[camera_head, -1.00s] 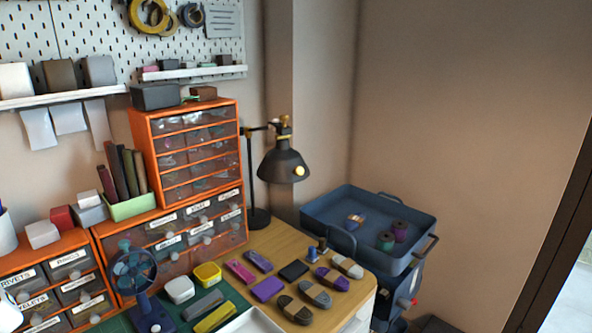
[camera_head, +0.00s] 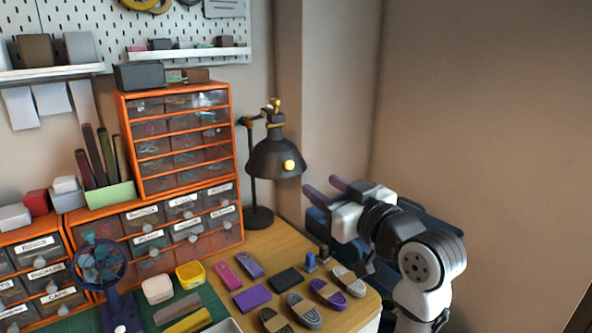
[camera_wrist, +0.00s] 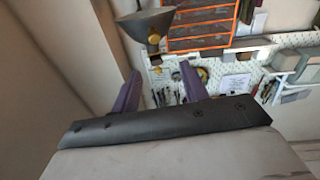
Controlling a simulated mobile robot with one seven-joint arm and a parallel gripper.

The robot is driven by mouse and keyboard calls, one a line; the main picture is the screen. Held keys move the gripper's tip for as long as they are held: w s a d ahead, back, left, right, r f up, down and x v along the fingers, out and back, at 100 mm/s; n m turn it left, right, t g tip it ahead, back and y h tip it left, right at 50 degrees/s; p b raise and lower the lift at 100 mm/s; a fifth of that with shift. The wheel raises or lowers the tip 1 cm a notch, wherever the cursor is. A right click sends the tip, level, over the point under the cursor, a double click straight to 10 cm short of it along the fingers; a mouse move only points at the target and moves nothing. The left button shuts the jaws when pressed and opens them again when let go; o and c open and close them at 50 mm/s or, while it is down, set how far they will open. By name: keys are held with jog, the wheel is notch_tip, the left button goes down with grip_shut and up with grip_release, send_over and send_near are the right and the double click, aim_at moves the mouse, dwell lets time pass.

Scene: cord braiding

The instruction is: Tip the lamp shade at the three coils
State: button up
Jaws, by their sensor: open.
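The black lamp shade (camera_head: 272,158) hangs from a stand on the desk beside the orange drawers, its mouth facing mostly down. A yellow knob (camera_head: 289,165) is on its side. The shade also shows in the wrist view (camera_wrist: 147,24), beyond the fingers. My gripper (camera_head: 323,187) is open and empty, to the right of the shade and slightly lower, with its purple fingers pointing toward it. There is a gap between the fingertips and the shade. The fingers also show in the wrist view (camera_wrist: 160,72).
The blue tray (camera_head: 318,222) shows only in part behind my arm. Orange drawer units (camera_head: 187,145) stand left of the lamp. Several cord bundles and small items lie on the wooden desk top (camera_head: 275,240). A wall corner is behind the lamp.

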aim_at(290, 166)
jog(key=p+x, duration=0.1)
jog(key=x, duration=0.7)
jog(key=d+f+p+x, duration=0.1)
jog(key=x, duration=0.3)
jog(key=shift+w+a+p, duration=0.25)
jog(key=shift+w+p, duration=0.1)
jog(key=shift+w, duration=0.25)
jog(key=shift+c, duration=0.3)
grip_shut()
